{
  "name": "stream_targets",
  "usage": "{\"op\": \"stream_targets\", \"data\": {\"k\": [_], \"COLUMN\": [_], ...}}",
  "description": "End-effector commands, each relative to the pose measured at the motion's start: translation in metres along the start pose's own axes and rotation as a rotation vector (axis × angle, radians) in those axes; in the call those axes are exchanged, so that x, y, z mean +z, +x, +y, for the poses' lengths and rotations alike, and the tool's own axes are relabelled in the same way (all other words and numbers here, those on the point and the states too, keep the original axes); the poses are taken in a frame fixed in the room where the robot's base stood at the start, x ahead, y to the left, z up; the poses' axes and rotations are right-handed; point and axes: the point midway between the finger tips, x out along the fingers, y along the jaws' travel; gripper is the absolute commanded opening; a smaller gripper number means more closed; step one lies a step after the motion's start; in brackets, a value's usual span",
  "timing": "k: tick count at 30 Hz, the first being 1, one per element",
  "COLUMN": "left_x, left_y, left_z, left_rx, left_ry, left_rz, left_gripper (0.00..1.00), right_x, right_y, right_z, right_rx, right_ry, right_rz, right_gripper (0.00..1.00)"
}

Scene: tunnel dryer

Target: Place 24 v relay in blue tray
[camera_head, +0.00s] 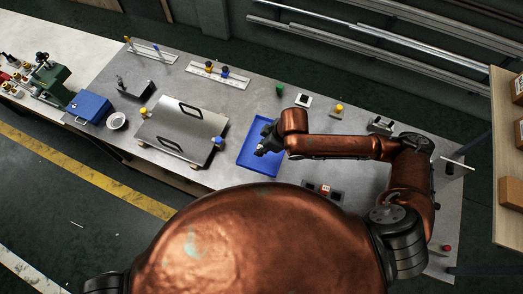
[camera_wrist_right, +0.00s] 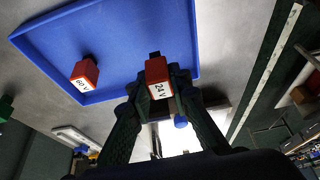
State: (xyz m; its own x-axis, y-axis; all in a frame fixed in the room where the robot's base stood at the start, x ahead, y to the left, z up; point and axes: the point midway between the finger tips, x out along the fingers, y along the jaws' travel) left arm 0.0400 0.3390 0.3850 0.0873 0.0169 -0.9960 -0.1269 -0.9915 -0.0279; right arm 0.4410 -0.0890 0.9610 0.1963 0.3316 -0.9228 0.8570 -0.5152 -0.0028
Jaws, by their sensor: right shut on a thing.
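The blue tray (camera_head: 252,160) lies flat on the grey table, and it fills the upper left of the right wrist view (camera_wrist_right: 125,30). My right gripper (camera_head: 266,145) is over the tray. In the right wrist view it (camera_wrist_right: 160,92) is shut on the red 24 V relay (camera_wrist_right: 157,72), whose white label reads 24 V. The relay is seen against the tray near its rim; its exact height above the tray floor I cannot tell. A second red relay labelled 60 V (camera_wrist_right: 84,74) shows within the tray's outline, apart from the held one. My left gripper is out of view.
A metal plate with black handles (camera_head: 182,130) stands left of the tray. A blue box (camera_head: 88,108) and a white bowl (camera_head: 116,121) are farther left. Black-and-red items (camera_head: 324,191) lie right of the tray, near the front edge. A yellow button (camera_head: 339,109) stands behind my right forearm.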

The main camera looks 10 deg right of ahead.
Motion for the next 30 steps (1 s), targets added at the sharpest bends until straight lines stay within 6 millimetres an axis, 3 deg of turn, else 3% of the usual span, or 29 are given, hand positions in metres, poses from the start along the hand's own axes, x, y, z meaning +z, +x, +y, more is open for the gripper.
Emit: {"op": "stream_targets", "data": {"k": [5,12,23,24,30], "left_x": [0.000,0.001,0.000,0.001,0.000], "left_y": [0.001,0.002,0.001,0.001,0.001], "left_z": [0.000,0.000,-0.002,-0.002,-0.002], "left_rx": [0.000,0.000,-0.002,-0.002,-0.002], "left_ry": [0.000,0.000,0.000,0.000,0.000], "left_rz": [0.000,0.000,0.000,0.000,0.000], "left_gripper": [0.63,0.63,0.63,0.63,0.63], "right_x": [0.002,0.013,0.014,0.014,0.014], "right_y": [0.010,0.039,0.043,0.042,0.042], "right_z": [0.007,0.009,0.009,0.010,0.009], "right_rx": [0.001,-0.001,0.000,0.001,0.001], "right_ry": [0.002,0.001,0.000,0.000,0.000], "right_rz": [-0.001,-0.001,0.000,0.000,0.000], "right_gripper": [0.00,0.00,0.00,0.21,0.34]}}
